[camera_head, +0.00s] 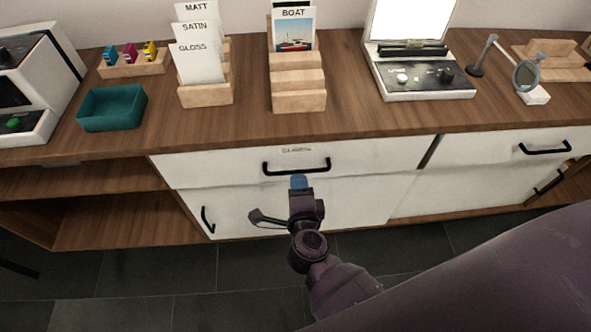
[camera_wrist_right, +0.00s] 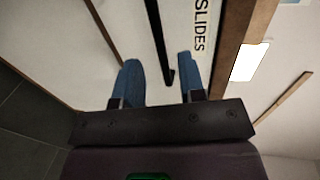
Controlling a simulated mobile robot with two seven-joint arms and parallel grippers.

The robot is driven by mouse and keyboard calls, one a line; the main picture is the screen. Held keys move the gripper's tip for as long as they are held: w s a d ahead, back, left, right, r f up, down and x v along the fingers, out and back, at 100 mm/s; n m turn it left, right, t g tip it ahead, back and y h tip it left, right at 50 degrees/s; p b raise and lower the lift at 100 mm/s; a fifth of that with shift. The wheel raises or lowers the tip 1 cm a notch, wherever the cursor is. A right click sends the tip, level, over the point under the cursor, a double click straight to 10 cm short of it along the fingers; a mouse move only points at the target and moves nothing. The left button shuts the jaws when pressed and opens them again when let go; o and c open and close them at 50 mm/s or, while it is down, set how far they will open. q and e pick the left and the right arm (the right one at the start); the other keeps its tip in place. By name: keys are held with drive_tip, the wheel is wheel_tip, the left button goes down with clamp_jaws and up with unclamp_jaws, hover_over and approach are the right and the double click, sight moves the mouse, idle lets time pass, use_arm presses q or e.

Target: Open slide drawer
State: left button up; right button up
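The slide drawer (camera_head: 375,158) is a wide white front under the wooden counter, and it looks shut. Its black bar handle (camera_head: 297,168) runs across the front. A "SLIDES" label (camera_wrist_right: 201,25) shows beside the handle in the wrist view, and small lettering sits above the handle in the head view. My right gripper (camera_head: 300,181) is just in front of and below the handle. In the wrist view its two blue fingers (camera_wrist_right: 161,75) are spread apart, and the dark handle (camera_wrist_right: 158,35) lies between their lines without visible grip. My left gripper is not in view.
Below are white cupboard doors (camera_head: 340,200) with a black handle (camera_head: 207,220) at left. Another drawer handle (camera_head: 545,149) is at right. The counter bears a teal tray (camera_head: 112,108), wooden card holders (camera_head: 298,98) and a lit panel device (camera_head: 420,85). Open shelves stand at left.

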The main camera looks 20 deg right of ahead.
sight(296, 171)
drive_tip(key=shift+b+x, duration=0.45)
drive_tip(key=shift+x, duration=2.5)
clamp_jaws()
